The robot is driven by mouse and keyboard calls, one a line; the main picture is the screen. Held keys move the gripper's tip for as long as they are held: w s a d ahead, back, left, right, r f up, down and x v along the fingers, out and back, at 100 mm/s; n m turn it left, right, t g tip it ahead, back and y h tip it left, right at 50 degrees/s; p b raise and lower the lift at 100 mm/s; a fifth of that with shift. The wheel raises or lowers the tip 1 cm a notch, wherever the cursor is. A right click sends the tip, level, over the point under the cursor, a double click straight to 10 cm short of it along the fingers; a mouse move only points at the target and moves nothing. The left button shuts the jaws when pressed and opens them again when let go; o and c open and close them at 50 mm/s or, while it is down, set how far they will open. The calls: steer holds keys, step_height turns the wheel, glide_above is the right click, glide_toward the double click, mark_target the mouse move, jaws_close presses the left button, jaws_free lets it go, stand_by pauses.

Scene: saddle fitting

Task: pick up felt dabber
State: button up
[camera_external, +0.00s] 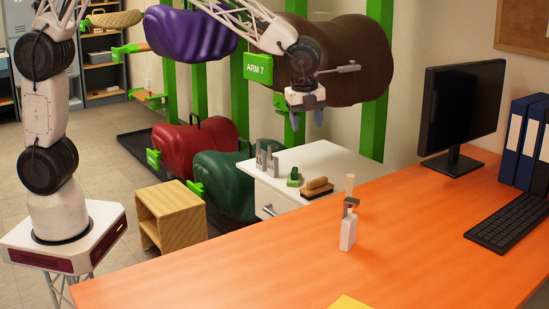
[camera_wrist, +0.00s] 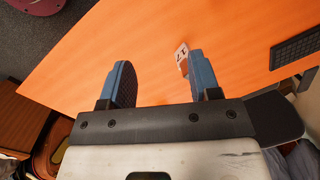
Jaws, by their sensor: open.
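A small white bottle (camera_external: 347,232) with a grey-brown upper part stands upright on the orange desk (camera_external: 230,290). A tan cylinder (camera_external: 350,184) shows just above it; I cannot tell whether they are joined, or which piece is the felt dabber. My gripper (camera_external: 307,118) is open and empty, fingers down, high above the white cabinet and left of the bottle. In the wrist view the blue fingers of my gripper (camera_wrist: 160,75) are spread over the orange desk. A small white piece with dark marks (camera_wrist: 182,54) shows beside the right finger, partly hidden by it.
The white cabinet (camera_external: 325,154) carries grey metal blocks (camera_external: 266,161), a green item (camera_external: 294,178) and a wooden brush (camera_external: 317,187). A monitor (camera_external: 462,108), keyboard (camera_external: 508,222) and blue binders (camera_external: 521,138) stand at right. Saddles on green racks are behind my arm.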

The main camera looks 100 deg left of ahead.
mark_target(350, 184)
steer(key=w+a+f+m, duration=0.1)
steer(key=w+a+f, duration=0.1)
steer(key=w+f, duration=0.2)
steer(key=w+a+f+m, duration=0.2)
steer(key=w+f, duration=0.2)
steer(key=f, duration=0.1)
steer(key=w+a+f+m, duration=0.1)
steer(key=w+a+f, duration=0.1)
steer(key=w+f, duration=0.2)
steer(key=shift+w+f+m+g, duration=0.4)
steer(key=shift+w, duration=0.15)
steer(key=shift+a+f, duration=0.15)
steer(key=shift+f, duration=1.1)
steer(key=shift+f, duration=0.1)
steer(key=shift+s+a+f, duration=0.1)
steer(key=shift+a+f, duration=0.05)
steer(key=shift+f, duration=0.7)
steer(key=shift+a+f, duration=0.2)
steer(key=shift+f, duration=0.6)
steer(key=shift+s+a+f, duration=0.1)
steer(key=shift+a+f, duration=0.05)
steer(key=shift+f, duration=0.7)
steer(key=shift+c, duration=0.3)
jaws_close()
